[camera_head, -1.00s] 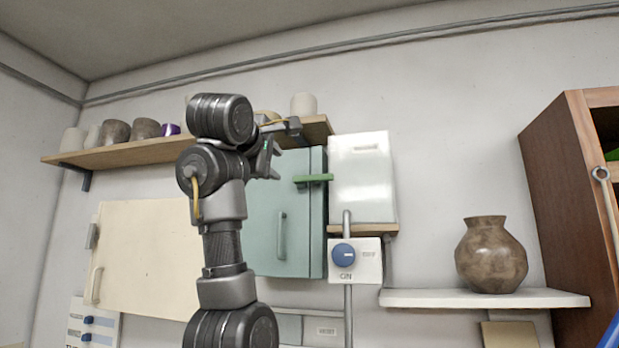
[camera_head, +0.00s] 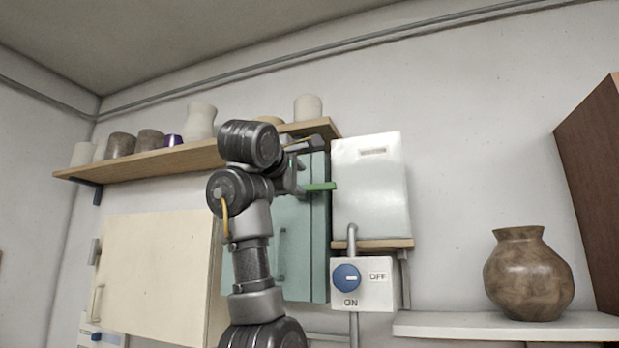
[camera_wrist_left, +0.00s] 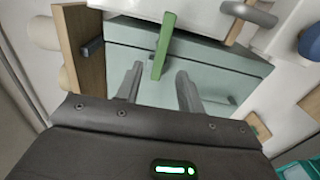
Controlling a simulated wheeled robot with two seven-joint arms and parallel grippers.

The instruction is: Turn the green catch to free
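The green catch (camera_head: 320,186) is a short bar on the front of the teal cabinet (camera_head: 300,250), near its right edge. It looks roughly level in the head view. In the left wrist view, the catch (camera_wrist_left: 164,45) runs from the top toward the gripper. My left gripper (camera_head: 298,178) is just left of the catch, partly hidden by my wrist. In the left wrist view, my left gripper (camera_wrist_left: 159,74) is open, with the catch's near end between the fingertips in the picture. I cannot tell whether they touch. My right gripper is out of view.
A wooden shelf (camera_head: 140,167) with several pots is above left. A white box (camera_head: 370,185) hangs right of the cabinet, above a blue knob (camera_head: 346,277) on an ON/OFF plate. A brown vase (camera_head: 528,275) stands on a white shelf (camera_head: 500,325) at right.

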